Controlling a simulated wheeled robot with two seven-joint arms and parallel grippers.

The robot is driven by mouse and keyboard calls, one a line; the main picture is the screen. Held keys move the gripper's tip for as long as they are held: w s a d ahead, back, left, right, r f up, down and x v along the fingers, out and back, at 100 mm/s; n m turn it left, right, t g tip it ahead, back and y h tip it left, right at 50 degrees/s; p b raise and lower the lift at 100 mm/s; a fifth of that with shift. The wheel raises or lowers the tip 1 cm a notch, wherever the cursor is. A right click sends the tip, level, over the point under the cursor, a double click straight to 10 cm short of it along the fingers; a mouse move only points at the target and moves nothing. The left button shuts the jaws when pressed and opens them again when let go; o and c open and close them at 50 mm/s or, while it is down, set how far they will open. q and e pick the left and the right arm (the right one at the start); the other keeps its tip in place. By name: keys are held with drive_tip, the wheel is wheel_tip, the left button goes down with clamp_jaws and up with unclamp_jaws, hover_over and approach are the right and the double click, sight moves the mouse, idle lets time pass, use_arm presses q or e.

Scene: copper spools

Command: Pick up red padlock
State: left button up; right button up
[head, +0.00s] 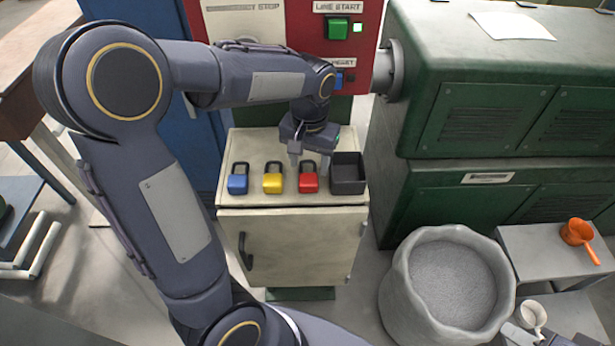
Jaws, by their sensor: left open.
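The red padlock (308,181) stands on the top of a cream cabinet (290,227), its dark shackle upward. A yellow padlock (272,182) and a blue padlock (238,183) stand in a row to its left. My left gripper (310,158) is open and points down just above and behind the red padlock, with nothing between its fingers. I cannot tell whether a finger touches the shackle.
A dark open box (347,175) stands right of the red padlock. Behind is a red control panel (345,62) with a green button. A green machine (480,120) stands close on the right. A grey tub (448,285) sits on the floor.

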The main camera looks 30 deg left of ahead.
sight(308, 174)
use_arm(q)
drive_tip(key=shift+f, duration=1.55)
drive_tip(key=shift+c, duration=0.4)
drive_tip(key=c, duration=0.8)
drive_tip(key=shift+o, duration=0.2)
drive_tip(key=shift+r, duration=0.2)
